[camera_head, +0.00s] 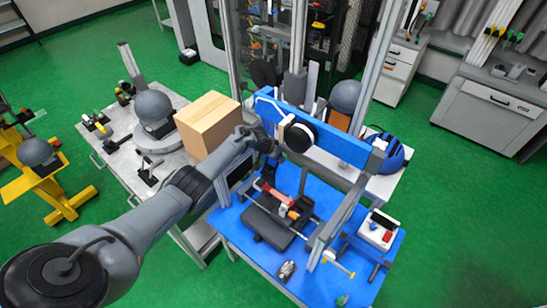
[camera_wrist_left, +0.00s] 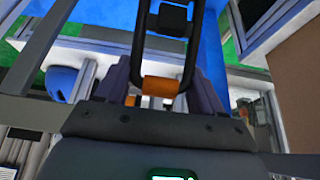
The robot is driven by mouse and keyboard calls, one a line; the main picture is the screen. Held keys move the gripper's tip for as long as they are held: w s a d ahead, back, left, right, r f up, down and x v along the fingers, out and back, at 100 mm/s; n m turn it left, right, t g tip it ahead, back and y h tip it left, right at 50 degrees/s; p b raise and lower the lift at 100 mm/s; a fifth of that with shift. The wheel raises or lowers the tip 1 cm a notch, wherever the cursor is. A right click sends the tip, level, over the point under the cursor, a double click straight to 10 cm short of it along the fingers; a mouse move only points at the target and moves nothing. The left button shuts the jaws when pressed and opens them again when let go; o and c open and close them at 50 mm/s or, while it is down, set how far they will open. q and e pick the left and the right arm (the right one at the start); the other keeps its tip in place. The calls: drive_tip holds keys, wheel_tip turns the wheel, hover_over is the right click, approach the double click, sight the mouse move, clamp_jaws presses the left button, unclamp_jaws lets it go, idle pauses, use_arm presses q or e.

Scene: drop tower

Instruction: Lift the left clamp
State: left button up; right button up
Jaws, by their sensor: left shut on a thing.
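My left gripper (camera_head: 268,145) reaches in from the left to the left part of the blue frame (camera_head: 320,130) of the drop tower. In the left wrist view, a dark looped handle with an orange grip, which appears to be the left clamp (camera_wrist_left: 161,86), sits between my fingers (camera_wrist_left: 162,90). The gripper is shut on it. In the head view the gripper and wrist hide the clamp, so I cannot tell its height. My right gripper shows in neither view.
A blue platform (camera_head: 232,222) below holds a dark fixture with red and orange parts (camera_head: 283,210). A blue helmet (camera_head: 392,153) lies to the right. Metal posts rise behind the frame.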

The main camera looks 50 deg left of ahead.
use_arm(q)
drive_tip(key=o, duration=1.2)
drive_tip(key=shift+o, duration=0.3)
drive_tip(key=shift+w+a+r, duration=0.1)
drive_tip(key=shift+w+r, duration=0.1)
drive_tip(key=shift+w, duration=0.25)
drive_tip(key=shift+s, duration=0.2)
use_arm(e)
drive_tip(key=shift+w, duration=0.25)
use_arm(q)
drive_tip(key=shift+r, duration=0.1)
drive_tip(key=shift+s+r+p, duration=0.1)
drive_tip(key=shift+r+p, duration=0.45)
drive_tip(key=shift+r, duration=0.1)
drive_tip(key=s+d+p, duration=0.2)
drive_tip(key=s+p, duration=0.2)
drive_tip(key=s, duration=0.7)
drive_tip(key=shift+s+d+f, duration=0.2)
drive_tip(key=shift+s, duration=0.2)
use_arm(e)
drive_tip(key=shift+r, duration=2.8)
use_arm(q)
drive_tip(key=shift+f, duration=0.1)
